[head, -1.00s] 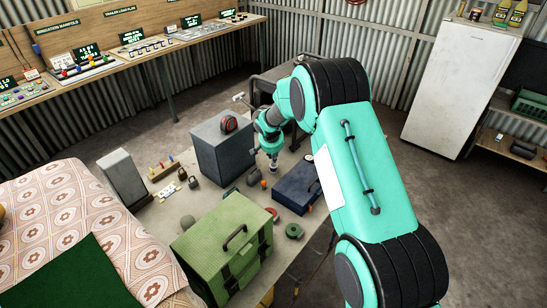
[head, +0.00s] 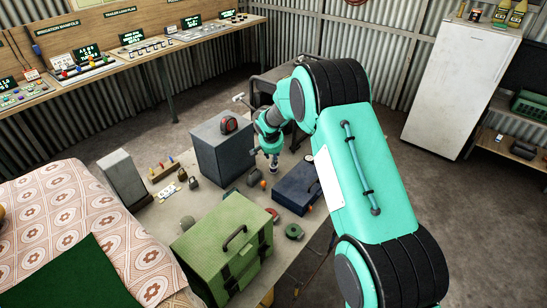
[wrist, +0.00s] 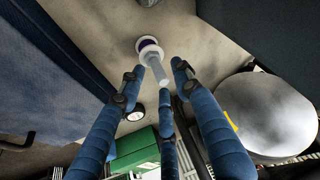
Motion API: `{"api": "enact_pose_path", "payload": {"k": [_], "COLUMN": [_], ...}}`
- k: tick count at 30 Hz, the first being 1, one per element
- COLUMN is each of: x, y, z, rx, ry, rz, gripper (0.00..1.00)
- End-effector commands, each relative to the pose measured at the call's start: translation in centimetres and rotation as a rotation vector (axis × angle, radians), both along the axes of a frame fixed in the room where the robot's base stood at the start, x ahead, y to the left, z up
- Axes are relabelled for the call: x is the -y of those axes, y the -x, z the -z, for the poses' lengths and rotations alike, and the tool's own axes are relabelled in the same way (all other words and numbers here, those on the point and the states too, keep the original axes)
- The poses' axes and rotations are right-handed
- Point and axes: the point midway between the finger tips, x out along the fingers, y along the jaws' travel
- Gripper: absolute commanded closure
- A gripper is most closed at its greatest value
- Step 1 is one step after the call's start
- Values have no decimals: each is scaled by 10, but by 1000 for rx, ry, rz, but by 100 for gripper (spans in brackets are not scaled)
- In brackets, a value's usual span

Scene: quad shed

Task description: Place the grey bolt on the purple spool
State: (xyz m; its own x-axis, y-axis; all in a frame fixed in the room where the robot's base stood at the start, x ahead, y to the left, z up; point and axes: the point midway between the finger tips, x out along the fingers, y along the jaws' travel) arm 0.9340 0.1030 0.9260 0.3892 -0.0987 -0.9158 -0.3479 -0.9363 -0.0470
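In the wrist view the purple spool (wrist: 148,43) has pale rims and stands on the worktop. The grey bolt (wrist: 157,70), pale and semi-translucent, appears to stand upright with its far end on the spool's top. My gripper (wrist: 160,75) has its three blue fingers spread around the bolt, with gaps visible between the fingertips and the bolt. In the head view my gripper (head: 274,167) points down at the worktop between the grey box and the blue toolbox. Bolt and spool are too small to make out there.
A grey box (head: 222,152) with a red tape measure (head: 229,123) on top stands left of my gripper. A dark blue toolbox (head: 297,188) is close on the right. A green case (head: 222,248) and a green roll (head: 294,231) are nearer the front.

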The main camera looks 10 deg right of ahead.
Motion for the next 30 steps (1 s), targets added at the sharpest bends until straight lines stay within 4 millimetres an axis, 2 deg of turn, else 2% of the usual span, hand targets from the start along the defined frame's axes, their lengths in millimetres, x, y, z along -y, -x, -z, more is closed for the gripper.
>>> {"api": "enact_pose_path", "payload": {"k": [8,24,30], "x": [-2,-10,-11], "y": [7,39,45], "z": [-22,-94,-108], "rx": [3,1,1], "ry": [-1,0,0], "rz": [-1,0,0], "gripper": [67,67,67]}}
